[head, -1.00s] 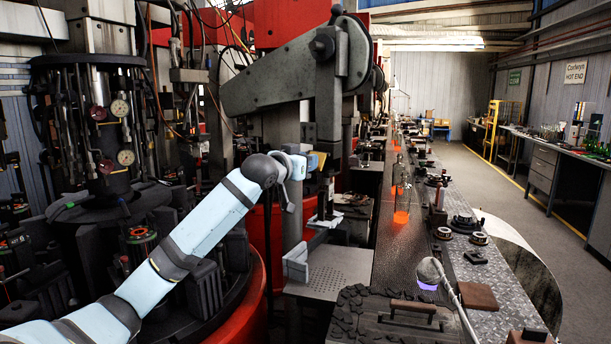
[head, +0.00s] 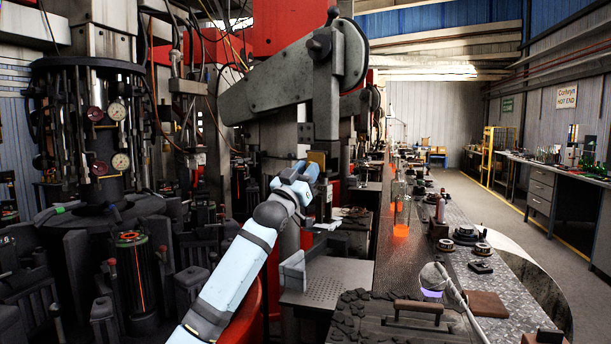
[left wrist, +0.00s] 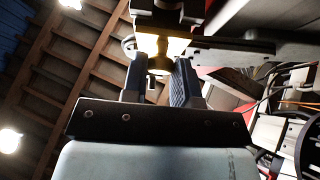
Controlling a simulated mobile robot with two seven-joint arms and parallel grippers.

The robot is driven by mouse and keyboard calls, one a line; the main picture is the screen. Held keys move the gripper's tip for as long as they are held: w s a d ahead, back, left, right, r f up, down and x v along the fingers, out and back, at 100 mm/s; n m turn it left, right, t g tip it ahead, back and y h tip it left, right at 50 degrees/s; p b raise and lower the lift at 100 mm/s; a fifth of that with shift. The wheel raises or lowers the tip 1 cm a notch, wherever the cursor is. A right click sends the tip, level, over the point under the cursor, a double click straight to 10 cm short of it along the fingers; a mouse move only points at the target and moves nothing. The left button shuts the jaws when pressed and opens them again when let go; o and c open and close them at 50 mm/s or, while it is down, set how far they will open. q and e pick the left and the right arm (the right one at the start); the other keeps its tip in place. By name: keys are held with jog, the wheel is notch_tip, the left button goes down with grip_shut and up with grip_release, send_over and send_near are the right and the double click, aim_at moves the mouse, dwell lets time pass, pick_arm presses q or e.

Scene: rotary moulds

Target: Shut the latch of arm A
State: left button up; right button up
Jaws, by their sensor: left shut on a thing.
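A big grey machine arm (head: 285,75) with a pivoted plate reaches across the upper middle of the head view. A vertical grey post (head: 327,105) hangs from it, with a small brass-coloured latch piece (head: 317,157) low on it. My left gripper (head: 316,167) is at this piece, its fingers mostly hidden by my own wrist. In the left wrist view, the two dark fingers of my left gripper (left wrist: 161,78) are shut around a small brass-coloured part (left wrist: 158,62) below a dark bar. I cannot tell the latch's exact angle.
A perforated grey shelf (head: 330,276) and a dark board with a wooden handle (head: 418,308) lie below. A conveyor (head: 385,235) with glowing bottles (head: 401,205) runs away to the right. Mould machinery with gauges (head: 95,140) crowds the left.

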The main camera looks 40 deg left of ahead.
pick_arm(q)
jog(key=shift+r, duration=0.1)
pick_arm(e)
jog(key=shift+r, duration=0.25)
pick_arm(q)
jog(key=o, duration=0.9)
jog(key=shift+w, duration=0.1)
pick_arm(e)
jog(key=shift+f, duration=0.3)
pick_arm(q)
jog(key=shift+b+v, duration=0.3)
jog(key=shift+v, duration=6.65)
pick_arm(e)
jog(key=shift+w+a+r, duration=0.1)
jog(key=shift+w, duration=0.05)
